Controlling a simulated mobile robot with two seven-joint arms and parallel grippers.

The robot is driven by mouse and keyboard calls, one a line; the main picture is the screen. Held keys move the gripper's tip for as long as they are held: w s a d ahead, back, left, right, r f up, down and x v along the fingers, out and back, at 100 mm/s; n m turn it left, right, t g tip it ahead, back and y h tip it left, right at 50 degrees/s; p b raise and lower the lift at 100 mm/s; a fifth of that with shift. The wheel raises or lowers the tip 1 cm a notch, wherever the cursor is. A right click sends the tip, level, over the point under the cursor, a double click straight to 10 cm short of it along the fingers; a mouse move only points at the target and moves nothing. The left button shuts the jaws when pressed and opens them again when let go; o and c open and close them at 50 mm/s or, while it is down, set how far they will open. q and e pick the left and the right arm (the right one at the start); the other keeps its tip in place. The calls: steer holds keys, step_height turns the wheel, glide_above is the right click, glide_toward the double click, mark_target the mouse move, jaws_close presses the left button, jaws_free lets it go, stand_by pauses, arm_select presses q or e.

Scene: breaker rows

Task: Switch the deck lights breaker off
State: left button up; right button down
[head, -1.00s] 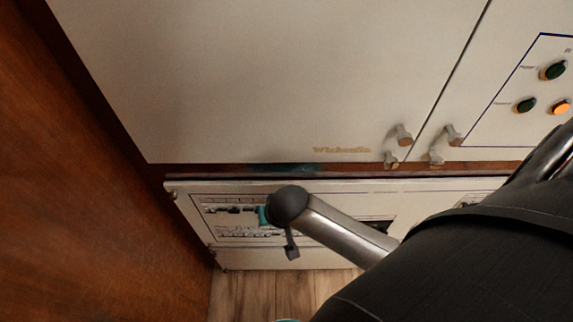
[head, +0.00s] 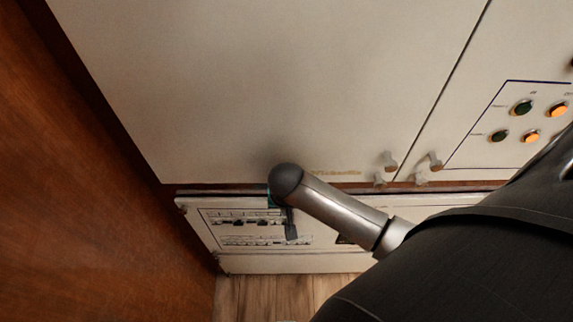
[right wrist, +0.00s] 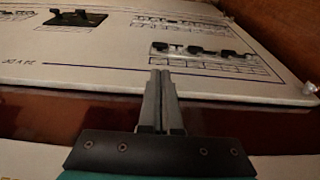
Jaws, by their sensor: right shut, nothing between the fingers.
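The low breaker panel (head: 320,235) is a pale plate below the white cabinet doors. It carries two breaker rows at its left: an upper row (head: 240,222) and a lower row (head: 250,240). In the right wrist view one breaker row (right wrist: 205,52) shows dark levers just beyond the fingertips, with another row (right wrist: 175,22) farther off. The labels are too small to read, so I cannot tell which is deck lights. My right gripper (right wrist: 160,75) is shut and empty, its tips over the panel near its edge. It also shows in the head view (head: 291,236). My left gripper is out of view.
A larger black switch (right wrist: 76,20) sits farther along the panel. A brown wooden wall (head: 90,200) stands close on the left. Cabinet latches (head: 388,162) stick out above the panel. Round green and orange buttons (head: 531,136) are at the upper right. Wooden floor lies below.

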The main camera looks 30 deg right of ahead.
mark_target(286, 223)
steer(key=shift+f, duration=0.1)
steer(key=b+x, duration=0.3)
steer(key=x, duration=0.6)
steer(key=shift+w+f+b, duration=0.15)
steer(key=shift+f+b, duration=0.2)
steer(key=shift+b, duration=0.05)
